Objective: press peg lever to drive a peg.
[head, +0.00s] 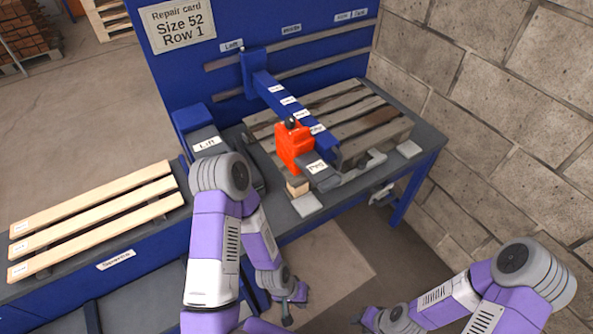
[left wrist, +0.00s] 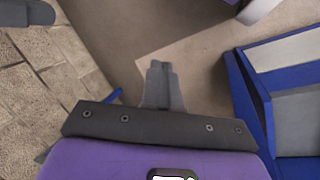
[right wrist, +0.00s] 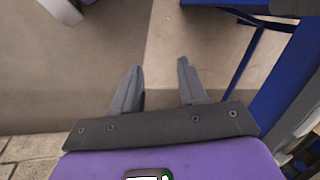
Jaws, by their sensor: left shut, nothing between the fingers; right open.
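The peg lever (head: 318,170) is a dark grey block with a white "Peg" label, on the front of the orange tool head (head: 292,145). The tool head sits on the blue gantry beam (head: 288,98) over the near left corner of the pallet (head: 350,112). My left gripper (left wrist: 162,75) is shut and empty, its fingers together over bare floor. In the head view the left hand hangs low in front of the bench, below and apart from the lever. My right gripper (right wrist: 160,72) is open and empty over the floor, farther right and away from the lever.
A grey block labelled "Lift" (head: 207,143) stands left of the pallet. Pale boards (head: 95,222) lie on the left table. A block wall (head: 510,120) bounds the right side. The floor before the bench is clear.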

